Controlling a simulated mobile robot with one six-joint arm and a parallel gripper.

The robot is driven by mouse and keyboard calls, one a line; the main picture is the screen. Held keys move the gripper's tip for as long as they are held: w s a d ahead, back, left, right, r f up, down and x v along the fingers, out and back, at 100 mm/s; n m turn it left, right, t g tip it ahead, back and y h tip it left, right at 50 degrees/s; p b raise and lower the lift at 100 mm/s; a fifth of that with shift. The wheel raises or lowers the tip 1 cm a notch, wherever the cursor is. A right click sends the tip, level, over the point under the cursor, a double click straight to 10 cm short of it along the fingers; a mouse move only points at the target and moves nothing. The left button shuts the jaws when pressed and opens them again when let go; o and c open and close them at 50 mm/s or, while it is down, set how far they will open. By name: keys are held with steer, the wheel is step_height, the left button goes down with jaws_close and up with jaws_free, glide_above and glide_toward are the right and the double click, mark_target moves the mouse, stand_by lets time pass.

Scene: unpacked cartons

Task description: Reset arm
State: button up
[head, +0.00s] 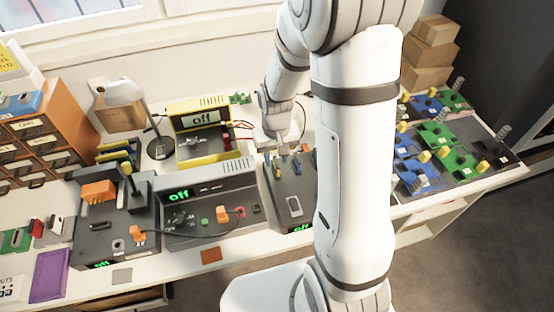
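My white arm rises on the right of the head view and bends down over the bench. Its wrist end with my gripper (274,140) hangs above the bench, near the yellow-framed box and the dark device with slim upright parts. The gripper is small and partly merges with the things behind it. I cannot tell whether its fingers are open or shut, and I see nothing clearly held. My arm hides part of the bench and of the dark device.
Circuit boards (437,135) and stacked cartons (428,52) stand right.

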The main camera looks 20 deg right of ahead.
mark_target(276, 161)
steer(key=shift+s+r, duration=0.1)
steer(key=shift+r, duration=2.9)
steer(key=s+r+t, duration=0.2)
steer(key=s+r, duration=1)
steer(key=s, duration=0.2)
steer(key=shift+d+t, duration=0.35)
steer(key=shift+t, duration=0.05)
